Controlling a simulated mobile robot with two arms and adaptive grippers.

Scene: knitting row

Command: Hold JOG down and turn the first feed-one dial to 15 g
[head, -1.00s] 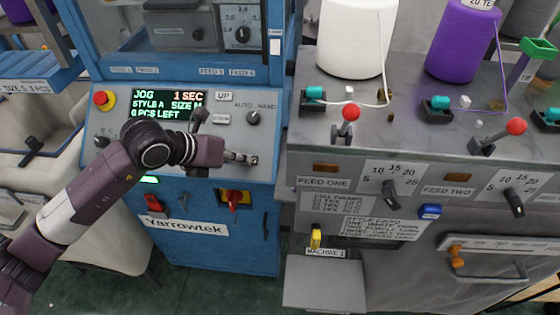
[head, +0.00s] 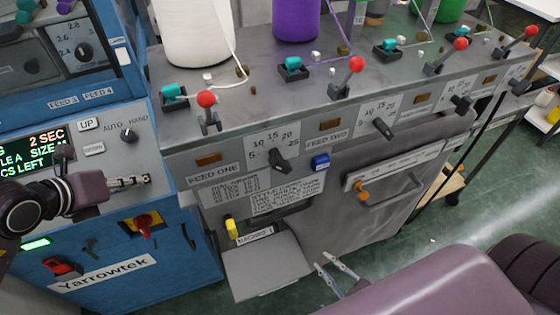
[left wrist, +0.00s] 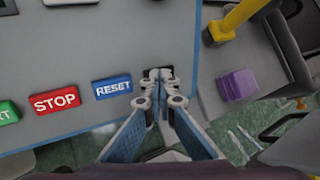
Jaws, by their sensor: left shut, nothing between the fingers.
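My left gripper (head: 130,182) is shut at the blue control panel. In the left wrist view, its closed fingertips (left wrist: 160,85) meet a dark button (left wrist: 157,72) beside the blue RESET button (left wrist: 113,86); the fingers hide most of it, and its label is not readable. The display (head: 38,150) shows 2 SEC. The feed-one dial (head: 280,161) is a dark knob on a white scale plate marked 5 to 25; I cannot tell which mark it points to. My right gripper (head: 337,270) is open and empty, low in front of the machine, well below the dial.
Red-ball levers (head: 207,100) stand above the dials, with a white yarn cone (head: 195,35) and a purple one (head: 296,18) behind. A blue button (head: 321,162) sits right of the dial.

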